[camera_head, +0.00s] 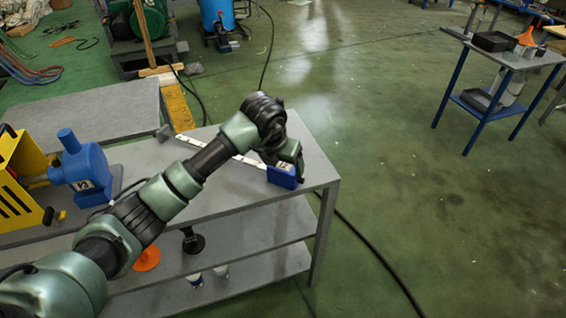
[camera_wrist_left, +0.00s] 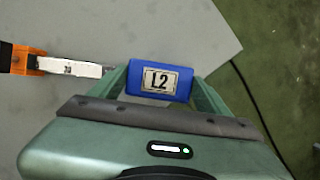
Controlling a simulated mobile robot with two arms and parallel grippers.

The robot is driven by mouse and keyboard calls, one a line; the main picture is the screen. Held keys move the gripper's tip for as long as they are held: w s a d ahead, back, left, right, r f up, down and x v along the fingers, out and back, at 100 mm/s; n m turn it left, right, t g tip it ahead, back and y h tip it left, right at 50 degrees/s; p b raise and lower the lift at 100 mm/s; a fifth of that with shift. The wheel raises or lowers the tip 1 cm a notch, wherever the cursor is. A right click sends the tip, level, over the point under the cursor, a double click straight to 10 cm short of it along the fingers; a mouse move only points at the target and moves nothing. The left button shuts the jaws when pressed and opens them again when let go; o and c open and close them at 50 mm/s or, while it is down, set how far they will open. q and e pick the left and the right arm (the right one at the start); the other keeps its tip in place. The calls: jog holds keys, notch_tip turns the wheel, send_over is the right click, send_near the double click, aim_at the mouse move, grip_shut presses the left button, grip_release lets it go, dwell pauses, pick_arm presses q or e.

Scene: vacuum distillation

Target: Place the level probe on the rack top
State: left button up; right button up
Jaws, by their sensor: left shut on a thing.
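The level probe has a blue head (camera_head: 283,176) and a long white banded rod (camera_head: 222,147) that runs to the left. My left gripper (camera_head: 289,160) is over the right end of the grey rack top (camera_head: 312,160). In the left wrist view its green fingers are shut on the blue head (camera_wrist_left: 158,80), which has an L2 label. The white rod (camera_wrist_left: 70,68) shows beside it, with an orange and black part (camera_wrist_left: 22,60) at the left edge. I cannot tell whether the probe touches the rack top. My right gripper is not in view.
A blue pump-like body (camera_head: 85,170) and a yellow stand (camera_head: 22,175) are at the rack's left. Lower shelves hold an orange item (camera_head: 147,259) and a black one (camera_head: 193,241). Another grey table (camera_head: 90,112) adjoins behind. Open green floor (camera_head: 420,190) lies to the right.

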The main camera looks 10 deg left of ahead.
pick_arm(q)
jog(key=o, duration=2)
jog(key=shift+o, duration=0.2)
jog(key=shift+r, duration=0.15)
jog(key=b+v, duration=0.1)
jog(key=v, duration=1.1)
